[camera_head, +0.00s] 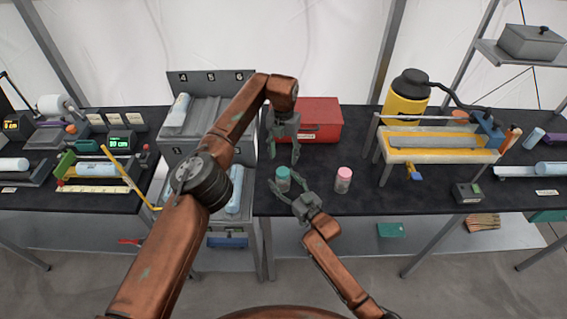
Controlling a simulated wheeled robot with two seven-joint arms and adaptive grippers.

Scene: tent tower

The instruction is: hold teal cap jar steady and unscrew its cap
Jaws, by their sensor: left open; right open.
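The teal cap jar (283,180) stands upright on the dark table, near its front edge. My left gripper (283,159) is open and points down just behind and above the jar, with nothing between its fingers. My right gripper (291,182) is open and reaches in from the front right, its fingers spread beside the jar. I cannot tell whether a finger touches the jar. The teal cap is on the jar.
A pink-capped jar (343,179) stands to the right. A red box (312,118) sits behind. A grey numbered rack (187,150) is at left. A yellow-trimmed trough (437,145) and yellow tank (405,98) stand at right. The table between the pink-capped jar and trough is clear.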

